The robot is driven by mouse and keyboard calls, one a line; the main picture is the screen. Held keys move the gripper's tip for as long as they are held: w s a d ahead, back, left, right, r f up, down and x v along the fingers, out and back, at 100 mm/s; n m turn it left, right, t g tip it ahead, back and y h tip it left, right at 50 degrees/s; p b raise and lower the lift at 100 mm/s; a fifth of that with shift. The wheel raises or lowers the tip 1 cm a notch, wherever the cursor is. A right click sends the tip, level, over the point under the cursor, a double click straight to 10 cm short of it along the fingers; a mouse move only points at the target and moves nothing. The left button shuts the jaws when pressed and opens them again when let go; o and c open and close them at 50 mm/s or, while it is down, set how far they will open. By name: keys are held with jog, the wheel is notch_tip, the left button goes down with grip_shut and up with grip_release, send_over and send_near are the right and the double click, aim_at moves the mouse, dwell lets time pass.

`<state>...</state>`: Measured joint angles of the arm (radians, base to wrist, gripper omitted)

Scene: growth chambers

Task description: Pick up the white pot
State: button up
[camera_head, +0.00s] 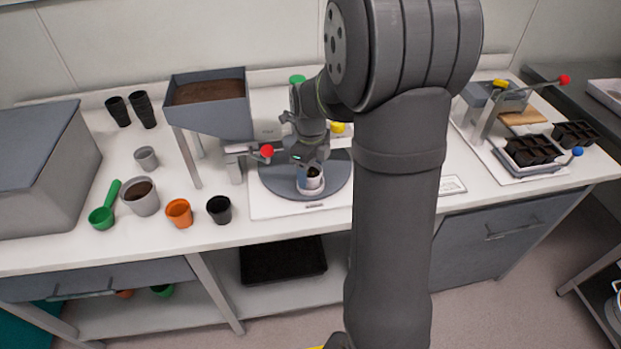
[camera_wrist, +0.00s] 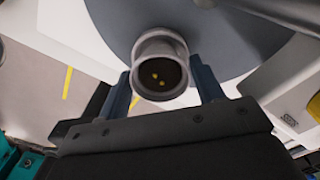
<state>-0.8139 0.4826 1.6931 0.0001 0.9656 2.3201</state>
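The white pot (camera_head: 311,184) stands upright on a round grey turntable (camera_head: 275,184) in the middle of the bench. In the wrist view, the white pot (camera_wrist: 160,38) holds dark soil with a few yellow specks on it. My gripper (camera_head: 311,166) is low over the pot and hides part of it in the head view. In the wrist view, my gripper (camera_wrist: 163,83) is open, with one dark finger on each side of the pot. A small gap shows at the right finger; whether the left finger touches is hard to tell.
A soil hopper (camera_head: 210,93) stands behind left, with a red-knobbed lever (camera_head: 266,151) near the turntable. A black pot (camera_head: 219,209), an orange pot (camera_head: 179,212), a grey pot (camera_head: 141,198) and a green scoop (camera_head: 104,213) are left. Seedling trays (camera_head: 532,150) are right.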

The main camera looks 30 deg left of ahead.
jog(key=c, duration=0.6)
